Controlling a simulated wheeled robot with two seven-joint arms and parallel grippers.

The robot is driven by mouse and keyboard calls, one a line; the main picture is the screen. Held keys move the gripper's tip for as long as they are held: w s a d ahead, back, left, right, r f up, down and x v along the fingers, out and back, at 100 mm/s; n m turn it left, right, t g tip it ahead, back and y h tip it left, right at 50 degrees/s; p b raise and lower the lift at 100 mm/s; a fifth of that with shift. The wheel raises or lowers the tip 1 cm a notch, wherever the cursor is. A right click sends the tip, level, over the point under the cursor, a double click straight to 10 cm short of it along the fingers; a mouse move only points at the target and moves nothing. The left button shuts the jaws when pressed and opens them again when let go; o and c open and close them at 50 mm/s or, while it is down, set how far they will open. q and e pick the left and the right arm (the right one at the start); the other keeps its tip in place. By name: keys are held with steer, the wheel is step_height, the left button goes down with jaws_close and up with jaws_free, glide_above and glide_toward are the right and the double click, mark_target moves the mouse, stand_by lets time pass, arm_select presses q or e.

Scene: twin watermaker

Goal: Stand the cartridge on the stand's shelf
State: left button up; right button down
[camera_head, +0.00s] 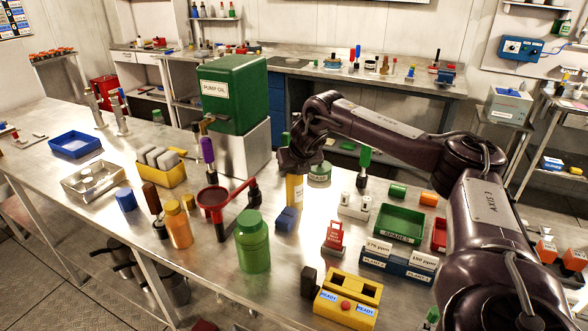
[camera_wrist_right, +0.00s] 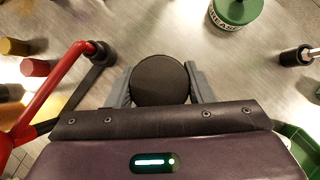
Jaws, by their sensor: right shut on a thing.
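My right gripper (camera_head: 298,162) reaches down over the middle of the bench. It is shut on an upright yellow cylinder with a pale label, probably the cartridge (camera_head: 295,190). In the right wrist view the cartridge's round dark top (camera_wrist_right: 160,80) sits between the two grey fingers. Its lower end is close to a blue block (camera_head: 287,219), and I cannot tell if it touches the bench. I cannot pick out the stand's shelf for sure; a grey metal block (camera_head: 243,148) carries the green pump oil tank (camera_head: 234,95). My left gripper is out of view.
A red ring with a handle (camera_head: 213,198) is left of the cartridge; its red bar (camera_wrist_right: 50,98) shows in the wrist view. A green bottle (camera_head: 253,243) stands in front. A green-labelled round pot (camera_head: 320,173) and a green tray (camera_head: 399,222) are to the right.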

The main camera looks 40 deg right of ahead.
steer(key=c, duration=0.7)
jaws_free()
steer(key=shift+o, duration=0.2)
